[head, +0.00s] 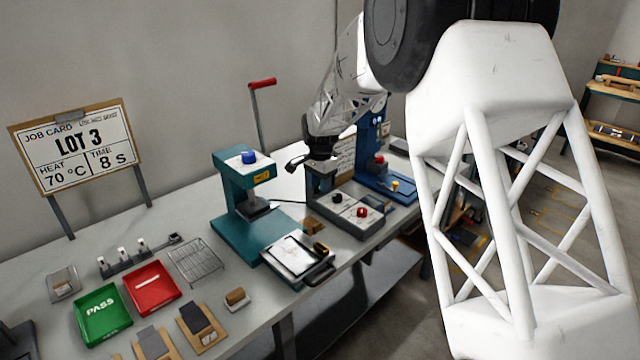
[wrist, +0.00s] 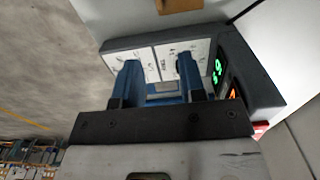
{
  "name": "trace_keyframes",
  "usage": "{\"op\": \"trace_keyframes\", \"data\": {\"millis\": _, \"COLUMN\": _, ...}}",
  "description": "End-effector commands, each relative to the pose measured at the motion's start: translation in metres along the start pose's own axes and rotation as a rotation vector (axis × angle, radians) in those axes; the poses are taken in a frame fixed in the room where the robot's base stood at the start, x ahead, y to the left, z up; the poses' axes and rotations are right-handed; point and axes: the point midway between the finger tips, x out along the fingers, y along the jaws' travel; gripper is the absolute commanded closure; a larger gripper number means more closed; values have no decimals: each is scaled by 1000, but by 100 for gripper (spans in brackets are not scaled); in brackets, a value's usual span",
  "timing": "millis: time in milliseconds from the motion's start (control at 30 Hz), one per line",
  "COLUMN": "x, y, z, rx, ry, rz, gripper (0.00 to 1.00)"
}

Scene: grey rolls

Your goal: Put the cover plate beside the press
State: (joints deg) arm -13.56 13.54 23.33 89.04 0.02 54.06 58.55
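A teal press (head: 232,215) with a blue knob and a red-handled lever stands on the bench in the head view. A flat metal plate with a pale face and a dark handle (head: 297,258), which may be the cover plate, lies at the front of the press base. My gripper (head: 297,163) is to the right of the press, above a grey control unit (head: 362,212). In the wrist view my gripper (wrist: 156,72) has its two blue fingers apart, with nothing clearly held between them. The grey unit (wrist: 262,78) with lit displays is beneath them.
A green PASS tray (head: 103,314), a red tray (head: 152,288) and a wire rack (head: 198,262) lie left of the press. A blue machine (head: 385,182) stands behind the grey unit. Several small pads lie along the bench's front edge.

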Motion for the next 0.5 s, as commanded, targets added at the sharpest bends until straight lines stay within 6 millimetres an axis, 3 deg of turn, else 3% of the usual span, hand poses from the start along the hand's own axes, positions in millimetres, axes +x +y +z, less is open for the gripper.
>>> {"op": "trace_keyframes", "data": {"millis": 333, "x": -1, "y": 1, "z": 0, "rx": -1, "ry": 0, "rz": 0, "gripper": 62}}
{"op": "trace_keyframes", "data": {"millis": 500, "x": -10, "y": 10, "z": 1, "rx": -14, "ry": 3, "rz": -5, "gripper": 62}}
